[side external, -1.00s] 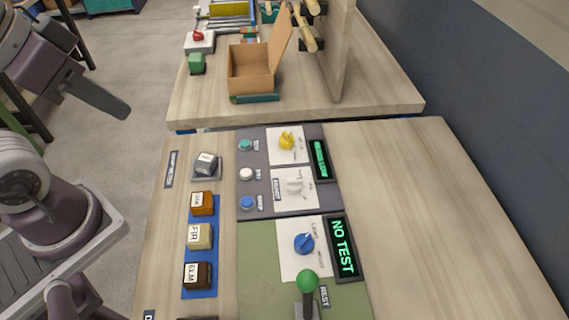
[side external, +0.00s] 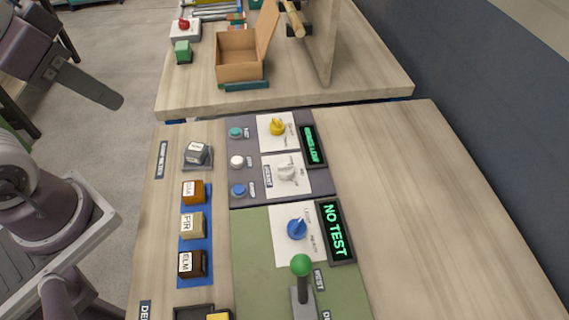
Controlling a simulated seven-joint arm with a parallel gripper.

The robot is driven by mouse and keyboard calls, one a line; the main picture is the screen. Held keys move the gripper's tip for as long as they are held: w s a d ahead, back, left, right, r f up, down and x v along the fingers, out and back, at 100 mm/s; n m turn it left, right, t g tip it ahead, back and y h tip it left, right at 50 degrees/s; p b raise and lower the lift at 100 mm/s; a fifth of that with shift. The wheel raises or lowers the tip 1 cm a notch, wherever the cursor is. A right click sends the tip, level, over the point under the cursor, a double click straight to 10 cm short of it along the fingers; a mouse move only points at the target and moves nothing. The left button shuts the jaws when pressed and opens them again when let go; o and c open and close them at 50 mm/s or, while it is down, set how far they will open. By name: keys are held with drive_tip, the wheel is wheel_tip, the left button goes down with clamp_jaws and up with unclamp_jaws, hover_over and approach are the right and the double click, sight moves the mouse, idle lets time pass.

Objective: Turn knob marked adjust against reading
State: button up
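The white knob (side external: 287,173) sits on a white plate on the grey panel. A small dark label (side external: 268,176) at its left seems to read ADJUST. A dark display (side external: 313,146) with green text is up and right of it; its wording is too small to read surely. A blue knob (side external: 297,228) is on the green panel beside a display (side external: 336,231) reading NO TEST. A yellow knob (side external: 277,127) is above the white one. What looks like my gripper (side external: 105,95) is at upper left, off the table and far from the knobs; its fingers are not clear.
Teal, white and blue buttons (side external: 238,190) line the panel's left side. A green-topped lever (side external: 301,266) stands below the blue knob. Labelled wood blocks (side external: 192,225) sit on a blue strip. An open box (side external: 240,55) stands on the far table. The table's right side is clear.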

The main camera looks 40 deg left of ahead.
drive_tip(key=o, duration=0.7)
drive_tip(key=shift+n+g, duration=0.4)
drive_tip(key=shift+g, duration=0.4)
drive_tip(key=w, duration=0.2)
drive_tip(key=w+d, duration=0.1)
drive_tip(key=w, duration=0.1)
drive_tip(key=w+d, duration=0.1)
drive_tip(key=w, duration=0.2)
drive_tip(key=shift+d+f, duration=0.1)
drive_tip(key=shift+d, duration=0.05)
drive_tip(key=shift+c, duration=0.2)
drive_tip(key=n+g, duration=0.3)
drive_tip(key=g, duration=0.1)
approach(286, 165)
drive_tip(key=shift+s+a+f, duration=0.15)
drive_tip(key=shift+a+f, duration=0.3)
drive_tip(key=shift+a, duration=0.05)
drive_tip(key=f, duration=0.5)
drive_tip(key=d+f, duration=0.1)
drive_tip(key=f, duration=0.2)
drive_tip(key=shift+f, duration=0.5)
drive_tip(key=shift+c, duration=0.4)
clamp_jaws()
